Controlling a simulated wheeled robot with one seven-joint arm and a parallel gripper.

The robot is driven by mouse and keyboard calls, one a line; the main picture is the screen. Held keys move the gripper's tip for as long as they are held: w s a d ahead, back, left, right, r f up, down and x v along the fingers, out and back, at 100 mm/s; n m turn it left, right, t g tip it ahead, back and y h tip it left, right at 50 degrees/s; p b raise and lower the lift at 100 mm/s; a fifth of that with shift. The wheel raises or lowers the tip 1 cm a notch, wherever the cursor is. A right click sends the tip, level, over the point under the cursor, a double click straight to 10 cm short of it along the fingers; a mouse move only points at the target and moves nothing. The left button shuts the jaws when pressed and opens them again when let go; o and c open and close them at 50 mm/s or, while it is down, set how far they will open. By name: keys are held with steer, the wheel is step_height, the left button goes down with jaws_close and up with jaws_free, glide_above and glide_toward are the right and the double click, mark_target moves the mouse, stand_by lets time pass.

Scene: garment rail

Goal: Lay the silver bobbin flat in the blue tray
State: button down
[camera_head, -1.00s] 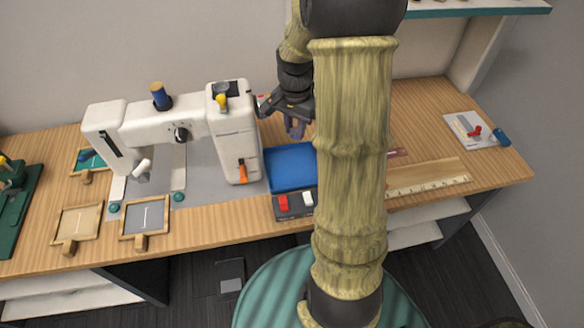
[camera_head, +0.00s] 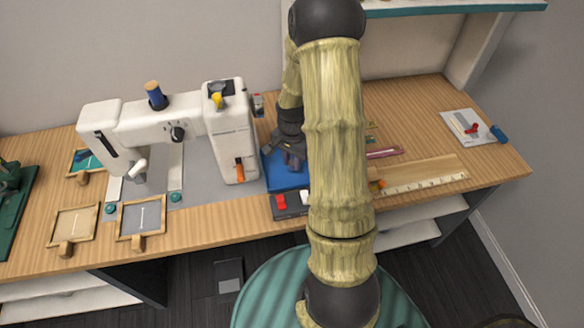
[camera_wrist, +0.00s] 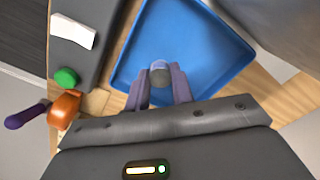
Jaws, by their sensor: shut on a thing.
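The blue tray (camera_head: 272,178) lies on the table just right of the sewing machine, partly covered by my arm. In the wrist view the tray (camera_wrist: 199,22) fills the upper middle, and its visible floor is bare. My gripper (camera_head: 292,162) is over the tray. In the wrist view its two fingers (camera_wrist: 159,88) are shut on a small grey, round-ended thing, the silver bobbin (camera_wrist: 160,72). The bobbin is over the tray; whether it touches the floor cannot be told. In the head view the bobbin cannot be made out.
The white sewing machine (camera_head: 228,130) stands close left of the tray. A dark switch box (camera_head: 290,208) with red and white switches sits at the tray's front edge. A wooden ruler (camera_head: 425,185) lies to the right. An orange thing (camera_wrist: 65,108) and a green knob (camera_wrist: 66,78) show in the wrist view.

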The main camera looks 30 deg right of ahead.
mark_target(292, 163)
steer(key=shift+a+f, duration=0.1)
steer(key=shift+f, duration=1.9)
steer(key=shift+f, duration=0.15)
steer(key=c, duration=1.2)
jaws_free()
steer(key=shift+w, duration=0.1)
step_height(292, 163, up, 12)
steer(key=shift+r, duration=0.2)
